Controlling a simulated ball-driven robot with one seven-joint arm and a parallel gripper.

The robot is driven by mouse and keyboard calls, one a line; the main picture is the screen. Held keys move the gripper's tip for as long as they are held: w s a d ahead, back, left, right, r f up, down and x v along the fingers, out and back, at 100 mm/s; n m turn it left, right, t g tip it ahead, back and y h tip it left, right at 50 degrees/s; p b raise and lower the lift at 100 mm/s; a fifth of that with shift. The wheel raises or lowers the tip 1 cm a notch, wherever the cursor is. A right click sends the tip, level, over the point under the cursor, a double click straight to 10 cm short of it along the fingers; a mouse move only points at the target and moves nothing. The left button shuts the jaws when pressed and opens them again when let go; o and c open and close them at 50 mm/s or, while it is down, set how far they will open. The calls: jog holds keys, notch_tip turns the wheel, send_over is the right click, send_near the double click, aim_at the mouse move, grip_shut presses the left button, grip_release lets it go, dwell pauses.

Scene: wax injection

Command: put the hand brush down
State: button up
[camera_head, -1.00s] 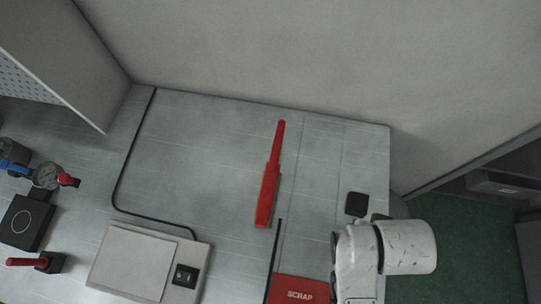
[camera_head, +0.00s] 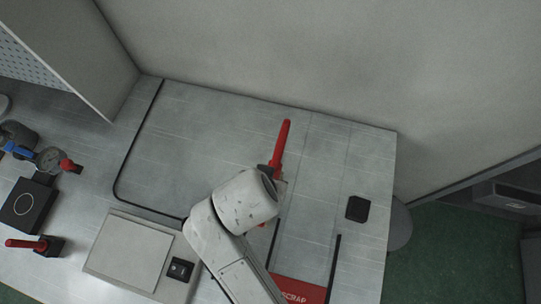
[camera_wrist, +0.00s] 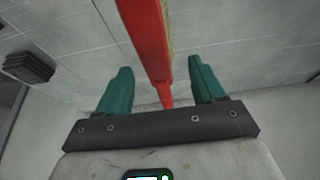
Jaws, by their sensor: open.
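The red hand brush (camera_head: 282,142) lies on the grey tiled bench, in the upper middle of the head view. Its slim end shows; my arm covers the wider end. In the wrist view the brush (camera_wrist: 150,40) runs between the two teal fingers of my gripper (camera_wrist: 160,65), with a gap on both sides. My gripper is open and does not appear to touch it. In the head view my gripper is mostly hidden behind my white wrist.
A black square pad (camera_head: 357,208) lies to the right, near the bench edge. A red scrap tray (camera_head: 300,287) is at the front, partly behind my arm. A pale flat device (camera_head: 128,252) stands front left. The bench left of the brush is clear.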

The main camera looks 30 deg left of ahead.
aim_at(275, 162)
jog(key=shift+w+d+p+x, duration=0.1)
jog(key=shift+p+x, duration=0.1)
jog(key=shift+x, duration=1.35)
jog(key=shift+w+d+p+x, duration=0.1)
jog(key=shift+p+x, duration=0.05)
jog(key=shift+x, duration=1.35)
jog(key=c, duration=1.2)
jog(key=shift+r, duration=0.1)
grip_shut()
jog(key=shift+r, duration=0.1)
